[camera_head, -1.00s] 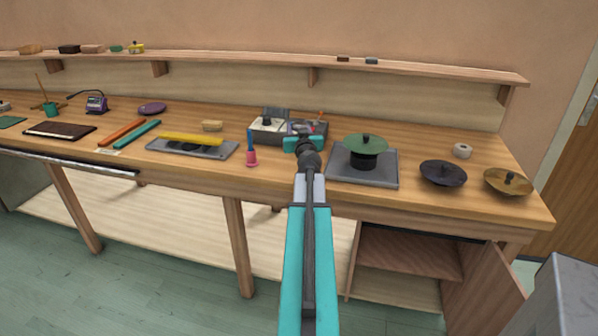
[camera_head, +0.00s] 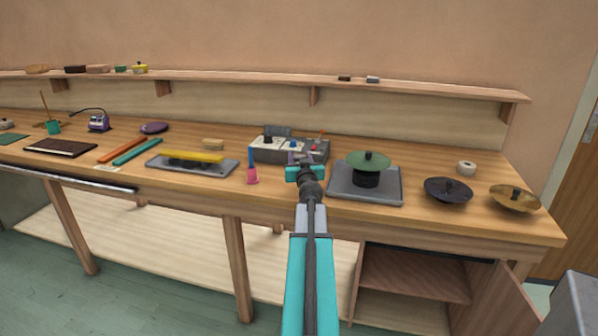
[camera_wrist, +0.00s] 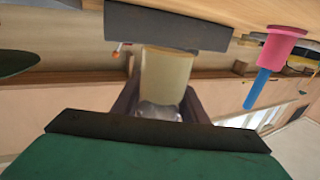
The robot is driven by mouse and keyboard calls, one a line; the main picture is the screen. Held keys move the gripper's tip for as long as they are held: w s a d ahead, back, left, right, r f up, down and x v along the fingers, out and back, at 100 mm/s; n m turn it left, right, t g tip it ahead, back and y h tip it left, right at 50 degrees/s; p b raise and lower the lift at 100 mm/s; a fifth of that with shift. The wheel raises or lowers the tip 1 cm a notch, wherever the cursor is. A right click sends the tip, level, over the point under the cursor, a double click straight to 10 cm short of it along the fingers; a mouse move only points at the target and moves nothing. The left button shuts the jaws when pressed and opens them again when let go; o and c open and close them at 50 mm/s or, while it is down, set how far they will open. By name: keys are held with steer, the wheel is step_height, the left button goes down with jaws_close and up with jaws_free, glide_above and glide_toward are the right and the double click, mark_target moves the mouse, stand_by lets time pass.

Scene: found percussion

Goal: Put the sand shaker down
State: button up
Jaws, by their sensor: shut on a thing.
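My gripper (camera_wrist: 158,108) is shut on a pale yellowish cylinder (camera_wrist: 166,72) with a shiny, clear-looking end, which I take to be the sand shaker. In the wrist view it sits between the two dark fingers, and the wrist view looks upside down. In the head view my gripper (camera_head: 304,160) is over the workbench (camera_head: 290,185), just in front of the grey control box. The shaker itself is mostly hidden there by my wrist. I cannot tell whether it touches the bench.
A pink-and-blue handled tool (camera_head: 252,175) stands close left of my gripper. The grey control box (camera_head: 315,156) is right behind it. A grey plate (camera_head: 340,185) bearing a green lid (camera_head: 368,161) is close on the right.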

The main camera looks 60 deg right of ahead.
steer(key=shift+f, duration=0.1)
steer(key=shift+f+b, duration=1.7)
steer(key=shift+f, duration=0.45)
steer(key=shift+f, duration=0.2)
steer(key=o, duration=1.3)
steer(key=shift+f+b, duration=0.1)
steer(key=shift+b, duration=0.5)
